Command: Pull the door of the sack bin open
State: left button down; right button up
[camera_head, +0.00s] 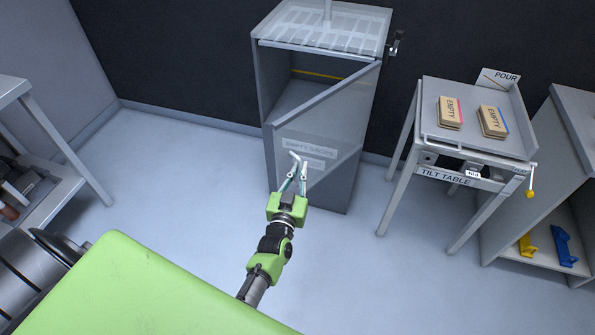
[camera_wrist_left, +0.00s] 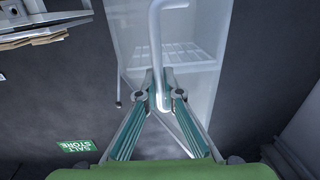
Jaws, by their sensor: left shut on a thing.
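The sack bin (camera_head: 260,90) is a tall grey cabinet at the top middle of the head view. Its door (camera_head: 335,125), labelled "EMPTY SACKS", stands partly open. The door's left edge is swung out towards me and its right side stays at the bin, so part of the dark inside shows above it. My left gripper (camera_head: 298,172) is shut on the door handle (camera_head: 296,156), a pale bar near the door's free edge. In the left wrist view the handle (camera_wrist_left: 155,40) runs down between the two fingertips (camera_wrist_left: 160,88). My right gripper is in neither view.
A tilt table (camera_head: 455,145) with two "EMPTY" sacks (camera_head: 450,112) stands right of the bin. A shelf unit (camera_head: 550,205) is at the far right and a metal rack (camera_head: 45,150) at the left. The floor (camera_head: 180,165) left of the bin is clear.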

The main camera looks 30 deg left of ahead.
pick_arm(q)
jog(key=c, duration=2.2)
grip_release()
jog(key=shift+w, duration=0.1)
jog(key=shift+v, duration=3.75)
